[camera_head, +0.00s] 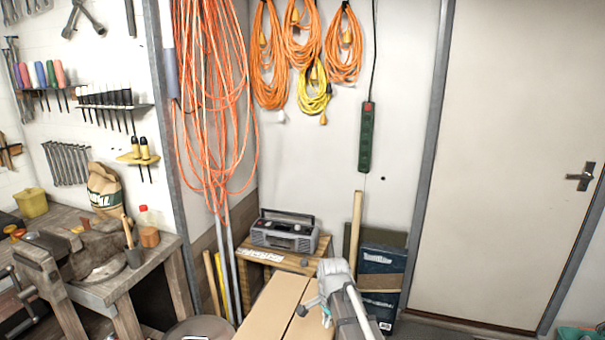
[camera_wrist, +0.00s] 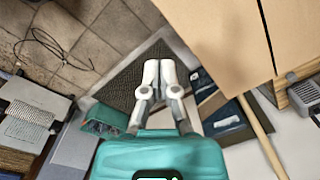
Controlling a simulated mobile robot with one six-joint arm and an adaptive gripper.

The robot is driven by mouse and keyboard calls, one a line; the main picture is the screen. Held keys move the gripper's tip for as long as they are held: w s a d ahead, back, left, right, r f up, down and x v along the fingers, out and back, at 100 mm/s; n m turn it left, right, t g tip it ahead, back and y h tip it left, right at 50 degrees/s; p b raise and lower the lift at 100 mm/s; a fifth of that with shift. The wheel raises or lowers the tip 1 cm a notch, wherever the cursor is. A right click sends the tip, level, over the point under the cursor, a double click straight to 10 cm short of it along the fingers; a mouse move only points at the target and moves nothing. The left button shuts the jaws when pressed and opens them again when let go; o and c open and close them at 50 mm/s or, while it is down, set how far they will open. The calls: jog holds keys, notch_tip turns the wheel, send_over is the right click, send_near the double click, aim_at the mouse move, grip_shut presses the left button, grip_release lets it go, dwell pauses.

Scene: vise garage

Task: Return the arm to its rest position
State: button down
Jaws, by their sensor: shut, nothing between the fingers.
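My gripper (camera_wrist: 160,70) shows in the wrist view with its two light fingers together, shut and empty. It hangs in the air above a dark floor mat (camera_wrist: 128,85), touching nothing that I can see. In the head view, part of my arm stands at the bottom middle, in front of the cardboard box. The gripper's fingers cannot be made out there.
A cardboard box (camera_head: 270,308) is close beside my arm. A radio (camera_head: 284,232) stands on a wooden stand behind it. Dark blue boxes (camera_head: 380,262) and a wooden plank (camera_head: 355,235) lean by the wall. A workbench (camera_head: 150,272) is at left, a closed door (camera_head: 505,160) at right.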

jog(key=s+d+r+n+p, duration=0.2)
jog(key=s+d+n, duration=0.3)
jog(key=s, duration=0.1)
jog(key=s+d+r+n+p, duration=0.2)
jog(key=s+d+n, duration=0.3)
jog(key=s+n, duration=0.1)
jog(key=shift+s+r+h, duration=0.3)
jog(key=shift+s, duration=0.15)
dwell(0.3)
